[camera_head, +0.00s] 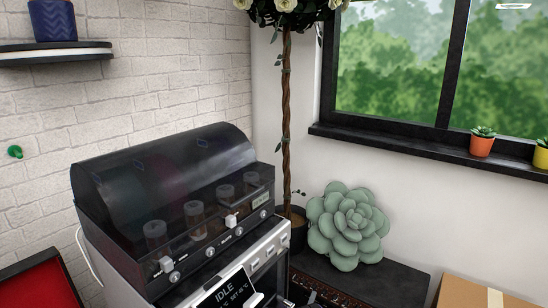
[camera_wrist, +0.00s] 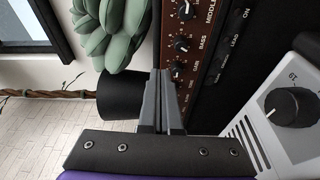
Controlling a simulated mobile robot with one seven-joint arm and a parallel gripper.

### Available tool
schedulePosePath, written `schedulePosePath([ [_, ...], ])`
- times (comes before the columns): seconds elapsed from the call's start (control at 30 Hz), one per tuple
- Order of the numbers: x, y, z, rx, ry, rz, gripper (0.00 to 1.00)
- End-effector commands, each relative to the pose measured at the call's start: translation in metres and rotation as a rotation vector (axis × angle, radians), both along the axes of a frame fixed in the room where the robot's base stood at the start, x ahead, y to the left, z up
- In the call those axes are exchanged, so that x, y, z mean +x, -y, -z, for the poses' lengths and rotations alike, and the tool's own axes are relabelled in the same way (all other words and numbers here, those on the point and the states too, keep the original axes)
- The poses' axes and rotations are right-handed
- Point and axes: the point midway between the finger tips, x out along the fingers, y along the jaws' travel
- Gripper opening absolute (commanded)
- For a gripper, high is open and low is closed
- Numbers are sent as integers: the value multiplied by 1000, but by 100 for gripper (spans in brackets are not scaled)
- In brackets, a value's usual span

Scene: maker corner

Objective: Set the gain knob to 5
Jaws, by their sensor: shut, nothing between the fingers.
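A black amplifier with a brown control panel (camera_wrist: 205,30) stands in the wrist view, with a column of small dark knobs. Labels reading MIDDLE and BASS sit beside the upper knobs. The gripper's fingers hide part of the panel's lower end.
A pale device with a large black knob (camera_wrist: 290,105) is right of the amplifier. In the head view, a dark-hooded machine (camera_head: 165,165) with an IDLE display stands left of centre. A succulent (camera_head: 347,225) and a potted tree (camera_head: 286,120) stand near the window.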

Motion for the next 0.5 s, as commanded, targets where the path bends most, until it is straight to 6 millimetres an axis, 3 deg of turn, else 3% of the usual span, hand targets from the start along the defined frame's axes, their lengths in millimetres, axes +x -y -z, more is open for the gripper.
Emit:
schedulePosePath([
  [0.23,-14,-13,19,-53,-30,-10,0],
  [0.5,9,4,21,-52,-28,-8,0],
])
